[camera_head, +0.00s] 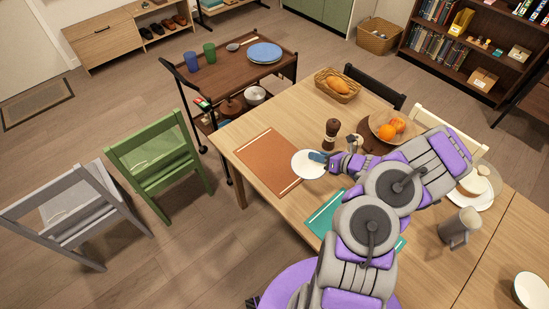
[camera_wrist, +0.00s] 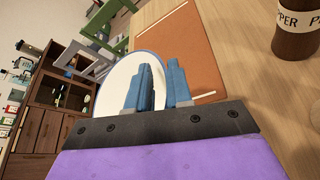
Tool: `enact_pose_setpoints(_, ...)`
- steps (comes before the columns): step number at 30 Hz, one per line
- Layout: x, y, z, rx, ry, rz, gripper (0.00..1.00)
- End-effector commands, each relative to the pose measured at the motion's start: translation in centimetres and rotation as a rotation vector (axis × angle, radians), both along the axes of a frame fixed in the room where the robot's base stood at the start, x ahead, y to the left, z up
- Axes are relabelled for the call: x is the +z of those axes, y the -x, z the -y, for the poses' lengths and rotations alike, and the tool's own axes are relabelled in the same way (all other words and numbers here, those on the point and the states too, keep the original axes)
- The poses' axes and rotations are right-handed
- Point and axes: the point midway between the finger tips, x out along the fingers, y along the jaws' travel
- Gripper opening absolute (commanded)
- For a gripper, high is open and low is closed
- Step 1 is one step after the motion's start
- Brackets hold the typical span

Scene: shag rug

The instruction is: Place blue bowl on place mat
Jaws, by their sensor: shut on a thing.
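A round bowl (camera_head: 306,165) with a white inside shows at the right edge of the brown place mat (camera_head: 266,160). In the wrist view the bowl (camera_wrist: 116,82) shows a thin blue rim. My gripper (camera_head: 318,157) is shut on the bowl's rim, with its blue fingers (camera_wrist: 160,75) on the near side. The bowl overlaps the mat's edge in the head view; its height above the table is hard to tell. The brown mat also lies beyond the fingers in the wrist view (camera_wrist: 190,48). A teal mat (camera_head: 323,217) lies nearer, partly hidden by my arm.
A pepper mill (camera_head: 332,131) stands close to my gripper, right of the brown mat. A fruit bowl (camera_head: 378,128), a bread basket (camera_head: 337,88) and a grey mug (camera_head: 460,228) are also on the table. A green chair (camera_head: 155,155) stands left of it.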

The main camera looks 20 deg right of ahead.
Motion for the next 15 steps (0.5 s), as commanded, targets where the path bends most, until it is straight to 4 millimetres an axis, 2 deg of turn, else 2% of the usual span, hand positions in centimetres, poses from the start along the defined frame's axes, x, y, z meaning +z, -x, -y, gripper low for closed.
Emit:
enact_pose_setpoints(1,-0.7,0.6,1.0,-0.016,0.001,-0.003,0.0)
enact_pose_setpoints(3,-1.3,1.1,1.9,-0.027,0.001,-0.006,0.0)
enact_pose_setpoints(6,-1.9,1.1,2.2,-0.034,0.003,-0.006,0.0)
enact_pose_setpoints(10,-2.2,-0.7,0.9,-0.032,0.004,-0.003,0.0)
enact_pose_setpoints(15,-2.5,-4.2,-1.9,-0.03,0.007,-0.003,0.0)
